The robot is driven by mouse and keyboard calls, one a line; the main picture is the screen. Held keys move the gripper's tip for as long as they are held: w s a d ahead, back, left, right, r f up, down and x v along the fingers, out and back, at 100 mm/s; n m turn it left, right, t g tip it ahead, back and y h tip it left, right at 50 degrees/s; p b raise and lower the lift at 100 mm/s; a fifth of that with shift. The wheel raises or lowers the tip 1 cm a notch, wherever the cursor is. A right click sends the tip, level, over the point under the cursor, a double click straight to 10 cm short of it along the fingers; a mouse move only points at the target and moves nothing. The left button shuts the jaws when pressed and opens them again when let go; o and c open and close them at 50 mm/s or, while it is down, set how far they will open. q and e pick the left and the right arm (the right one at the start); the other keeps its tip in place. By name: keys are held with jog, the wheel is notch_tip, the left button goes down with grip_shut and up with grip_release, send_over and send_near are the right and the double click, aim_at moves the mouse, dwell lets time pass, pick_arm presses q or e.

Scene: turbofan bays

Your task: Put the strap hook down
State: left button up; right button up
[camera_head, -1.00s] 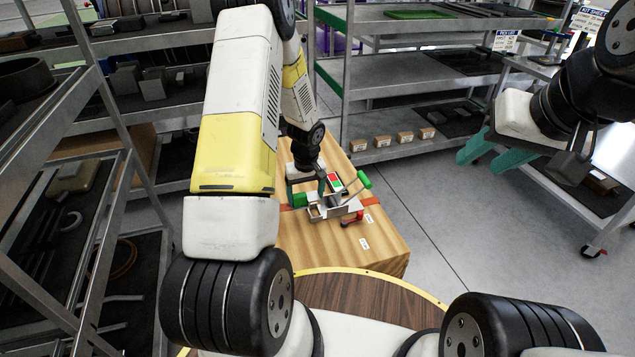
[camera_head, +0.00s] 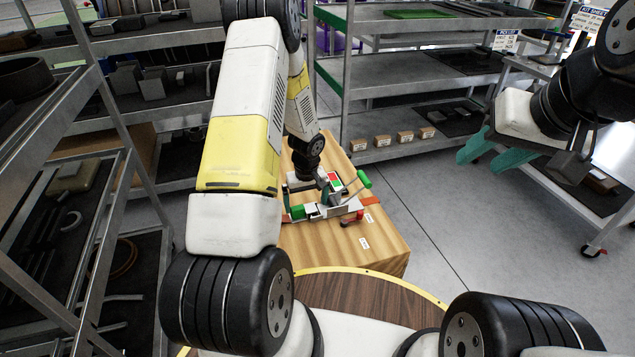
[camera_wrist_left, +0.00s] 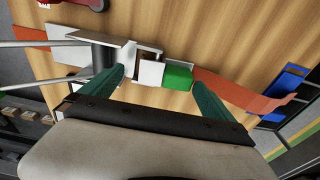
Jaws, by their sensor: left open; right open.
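A wooden bench (camera_head: 330,248) carries a metal ratchet-like fixture (camera_head: 347,208) with a green handle (camera_head: 364,179) and an orange strap (camera_wrist_left: 235,92). A small pale metal piece (camera_wrist_left: 150,73), which seems to be the strap hook, sits beside a green block (camera_wrist_left: 177,77) at the strap's end. My left gripper (camera_wrist_left: 157,82) is open, with its teal fingers apart on either side of these pieces. Whether either finger touches them cannot be told. In the head view the left gripper is partly hidden by its wrist. My right gripper (camera_head: 474,147) is open and empty at the right, away from the bench.
Metal shelving (camera_head: 425,72) stands behind the bench, with small cardboard boxes (camera_head: 405,138) on its low shelf. Another rack (camera_head: 95,190) stands close at the left. Open grey floor (camera_head: 440,220) lies right of the bench.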

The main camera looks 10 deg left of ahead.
pick_arm(q)
notch_tip(320, 180, up, 12)
jog(key=s, duration=0.1)
notch_tip(320, 180, up, 11)
jog(key=m+t, duration=0.1)
send_over(307, 213)
jog(key=s, duration=0.3)
jog(key=s+d+r+m+t+h, duration=0.1)
jog(key=s+d+r+m+t, duration=0.1)
jog(key=s+r, duration=0.7)
jog(key=s+d+r+m+t+h, duration=0.2)
jog(key=s+d+r+m, duration=0.2)
jog(key=s+r, duration=0.4)
jog(key=s, duration=0.3)
jog(key=shift+s+d+r, duration=0.2)
jog(key=shift+s+r, duration=0.05)
jog(key=shift+r, duration=0.1)
